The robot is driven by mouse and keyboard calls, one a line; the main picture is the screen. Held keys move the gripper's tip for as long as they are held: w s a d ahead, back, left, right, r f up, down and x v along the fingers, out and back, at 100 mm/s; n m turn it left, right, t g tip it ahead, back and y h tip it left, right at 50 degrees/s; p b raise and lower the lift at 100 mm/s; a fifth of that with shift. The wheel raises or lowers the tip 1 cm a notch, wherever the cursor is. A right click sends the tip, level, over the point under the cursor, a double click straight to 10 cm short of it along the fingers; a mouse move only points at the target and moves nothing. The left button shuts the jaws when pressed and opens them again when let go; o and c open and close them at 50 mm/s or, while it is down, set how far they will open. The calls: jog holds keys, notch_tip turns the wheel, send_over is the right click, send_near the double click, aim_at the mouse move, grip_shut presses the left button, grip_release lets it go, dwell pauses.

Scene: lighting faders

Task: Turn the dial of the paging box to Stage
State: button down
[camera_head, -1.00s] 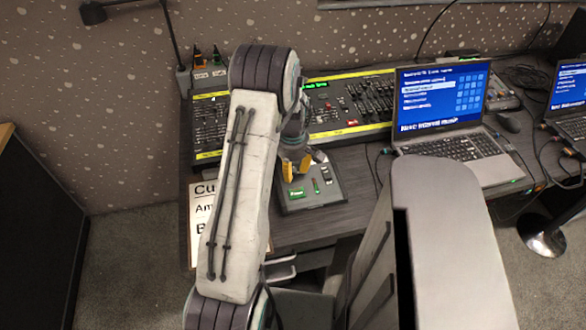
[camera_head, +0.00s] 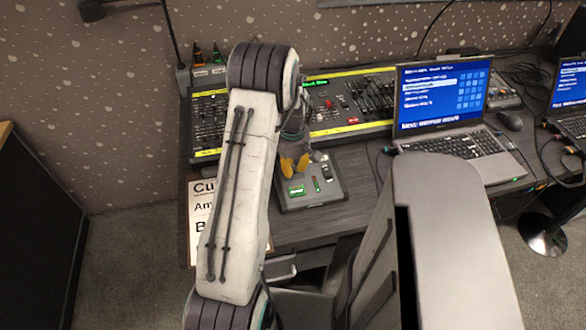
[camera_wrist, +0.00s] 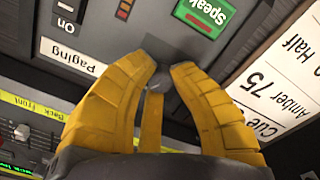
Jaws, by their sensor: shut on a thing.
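The paging box (camera_head: 322,196) is a dark grey box at the desk's front edge, below the mixing desk in the head view. It has a lit green Speak button (camera_head: 297,190) and a few small controls to its right. In the wrist view its Paging label (camera_wrist: 68,55) and Speak button (camera_wrist: 205,12) appear upside down. My gripper (camera_head: 295,164) is over the box's back part, its yellow fingers shut on the dial (camera_wrist: 154,102), a small grey knob partly visible between them in the wrist view. The dial's position names are hidden or unreadable, so its setting cannot be told.
The mixing desk (camera_head: 349,130), with yellow strips, stands just behind the box. A laptop (camera_head: 440,100) is to the right. A white cue sheet (camera_head: 201,225) lies left of the box, partly behind my arm. Bare desk (camera_head: 355,165) shows right of the box.

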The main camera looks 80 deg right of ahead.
aim_at(293, 167)
jog(key=shift+f+m+b, duration=0.2)
jog(key=shift+m+b, duration=0.4)
jog(key=shift+b, duration=0.05)
jog(key=shift+r, duration=0.1)
jog(key=c, duration=1.4)
grip_release()
jog(key=shift+o, duration=0.2)
notch_tip(293, 167, up, 12)
jog(key=shift+a, duration=0.2)
